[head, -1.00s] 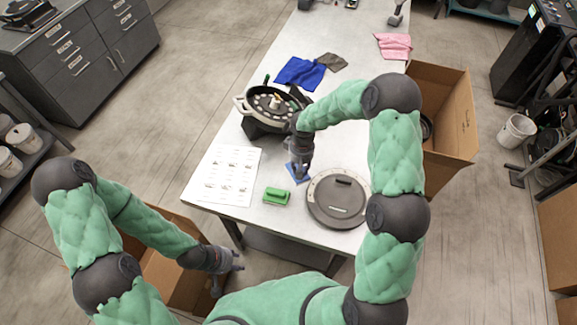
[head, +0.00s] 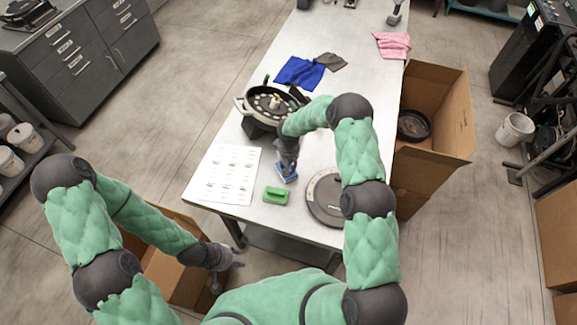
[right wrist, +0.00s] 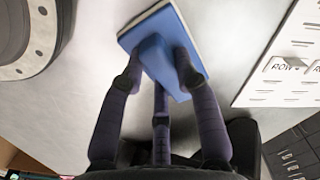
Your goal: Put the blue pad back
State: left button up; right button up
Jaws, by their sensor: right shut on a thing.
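The blue pad (right wrist: 160,38) has a blue grip on its back and a pale edge. My right gripper (right wrist: 158,70) is shut on its grip, with fingers on both sides.
A round grey lid (head: 325,198) lies right of the green pad. A printed sheet (head: 229,174) lies at the left. The seed meter (head: 268,103) stands behind, with a dark blue cloth (head: 299,72) beyond it. An open cardboard box (head: 437,150) stands at the right.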

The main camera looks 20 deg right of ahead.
jog(key=shift+f, duration=0.5)
jog(key=o, duration=1.1)
notch_tip(320, 180, up, 12)
jog(key=b, duration=0.1)
jog(key=shift+b, duration=0.3)
